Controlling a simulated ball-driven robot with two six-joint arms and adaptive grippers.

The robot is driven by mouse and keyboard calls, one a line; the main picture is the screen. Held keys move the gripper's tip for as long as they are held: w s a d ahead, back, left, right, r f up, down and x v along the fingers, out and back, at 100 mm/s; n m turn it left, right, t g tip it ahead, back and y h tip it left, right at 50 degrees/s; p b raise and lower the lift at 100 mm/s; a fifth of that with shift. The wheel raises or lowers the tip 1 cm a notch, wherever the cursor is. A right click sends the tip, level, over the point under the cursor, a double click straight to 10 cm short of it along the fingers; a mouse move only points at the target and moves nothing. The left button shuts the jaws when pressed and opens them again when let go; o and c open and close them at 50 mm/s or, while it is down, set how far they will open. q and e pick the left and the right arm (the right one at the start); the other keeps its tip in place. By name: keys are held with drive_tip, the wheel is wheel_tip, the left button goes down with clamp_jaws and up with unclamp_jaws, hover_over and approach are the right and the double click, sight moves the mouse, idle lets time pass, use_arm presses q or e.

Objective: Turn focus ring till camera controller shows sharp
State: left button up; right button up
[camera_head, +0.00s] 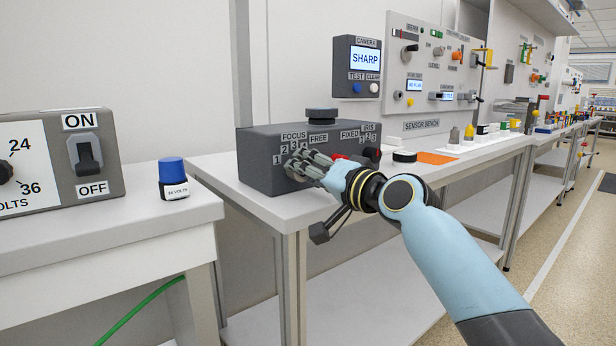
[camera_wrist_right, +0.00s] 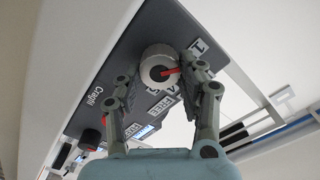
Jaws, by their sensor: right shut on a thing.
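The camera controller (camera_head: 357,68) on the back wall has a screen that reads SHARP. The dark camera box (camera_head: 257,163) stands on the bench below it, with a FOCUS label and numbers on its front. My right gripper (camera_head: 301,163) is at the focus side of that front and mostly covers the ring in the head view. In the wrist view the focus ring (camera_wrist_right: 158,66) is a silver round knob with a red pointer, and my right gripper (camera_wrist_right: 165,85) is shut on it, one finger on each side. My left gripper is not in view.
A second, dark knob (camera_wrist_right: 90,139) sits on the same box front. A black disc (camera_head: 404,156) and an orange mat (camera_head: 436,158) lie on the bench right of the box. A blue-capped 24 VOLTS block (camera_head: 173,179) and a switch box (camera_head: 87,158) stand on the left bench.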

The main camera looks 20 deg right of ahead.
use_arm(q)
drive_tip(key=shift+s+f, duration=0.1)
use_arm(e)
drive_tip(key=shift+f+n, duration=0.2)
drive_tip(key=shift+n, duration=0.1)
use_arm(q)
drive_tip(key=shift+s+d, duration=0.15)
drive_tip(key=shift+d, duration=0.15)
use_arm(e)
drive_tip(key=o, duration=0.8)
drive_tip(key=shift+o, duration=1.7)
drive_tip(key=shift+r, duration=0.1)
drive_tip(key=shift+s, duration=0.1)
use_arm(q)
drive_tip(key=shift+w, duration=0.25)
use_arm(e)
drive_tip(key=v, duration=1.2)
